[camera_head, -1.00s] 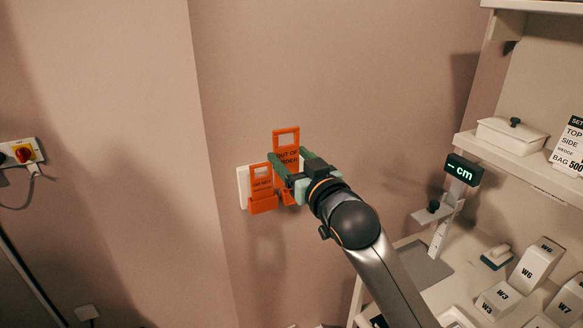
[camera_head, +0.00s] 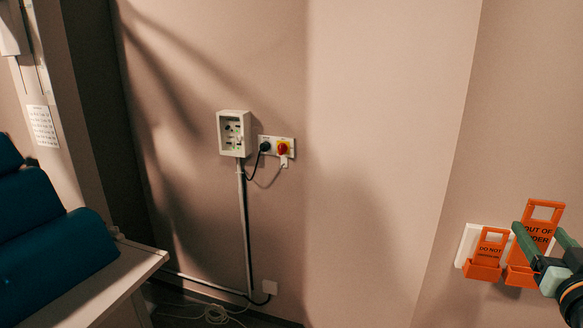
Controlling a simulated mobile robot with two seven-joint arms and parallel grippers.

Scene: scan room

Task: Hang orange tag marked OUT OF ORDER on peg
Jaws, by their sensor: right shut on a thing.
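The orange tag marked OUT OF ORDER (camera_head: 543,213) is at the right edge of the head view, upright, with a rectangular opening at its top. My right gripper (camera_head: 541,238) is shut on it; the green fingers cover part of its lettering. Behind and below it is an orange holder on a white wall plate (camera_head: 469,238). I cannot tell whether the tag still sits in the holder. A second orange tag, marked DO NOT (camera_head: 490,248), stands in the holder's left pocket. I cannot make out a peg clearly. My left gripper is not in view.
A red and yellow rotary switch (camera_head: 283,148) and a black plug (camera_head: 265,147) are on a wall plate beside a white box (camera_head: 234,133). A cable conduit (camera_head: 243,225) runs down the wall. A blue padded couch (camera_head: 55,245) is at left. The wall between switch and holder is bare.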

